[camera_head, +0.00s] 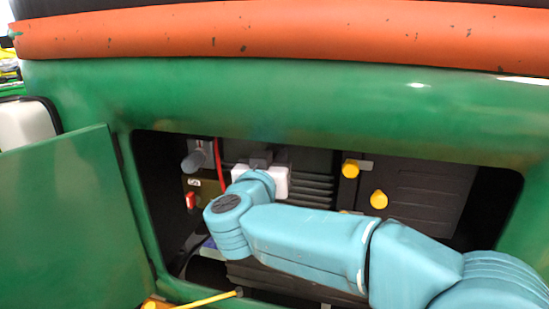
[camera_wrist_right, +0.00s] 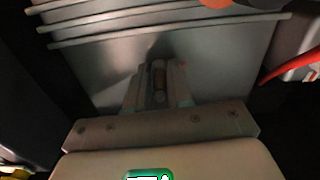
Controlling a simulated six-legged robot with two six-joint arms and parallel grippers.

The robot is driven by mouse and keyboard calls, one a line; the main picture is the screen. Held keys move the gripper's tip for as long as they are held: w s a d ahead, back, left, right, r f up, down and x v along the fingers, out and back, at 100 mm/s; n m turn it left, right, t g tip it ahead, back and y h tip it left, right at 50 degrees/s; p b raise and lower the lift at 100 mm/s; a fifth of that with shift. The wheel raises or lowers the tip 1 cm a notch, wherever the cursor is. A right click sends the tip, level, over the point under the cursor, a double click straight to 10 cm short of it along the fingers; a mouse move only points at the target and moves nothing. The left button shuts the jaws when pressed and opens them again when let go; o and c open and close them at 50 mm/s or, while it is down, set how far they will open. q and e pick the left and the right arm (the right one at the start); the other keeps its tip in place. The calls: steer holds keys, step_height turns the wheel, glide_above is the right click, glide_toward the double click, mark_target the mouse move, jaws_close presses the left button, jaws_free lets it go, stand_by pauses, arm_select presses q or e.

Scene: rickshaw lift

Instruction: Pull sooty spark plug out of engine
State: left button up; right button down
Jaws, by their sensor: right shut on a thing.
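My right arm reaches in from the right of the head view into the engine bay. My right gripper (camera_head: 261,159) is at the finned engine block (camera_head: 311,185), mostly hidden behind its pale wrist housing. In the right wrist view the gripper (camera_wrist_right: 159,88) is shut on a small dark, brownish upright piece (camera_wrist_right: 158,77), which looks like the sooty spark plug, in front of the grey engine surface (camera_wrist_right: 205,60). I cannot tell whether the plug is still seated in the engine. My left gripper is not in view.
The bay opening sits in a green vehicle body (camera_head: 300,110), with an open green panel (camera_head: 70,215) at left. A dark box with yellow caps (camera_head: 379,199) is right of the engine. A red cable (camera_head: 218,160) and a red switch (camera_head: 190,200) are left of it.

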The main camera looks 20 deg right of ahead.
steer(key=shift+v, duration=2.05)
steer(key=shift+p+v, duration=0.4)
steer(key=shift+v, duration=2.1)
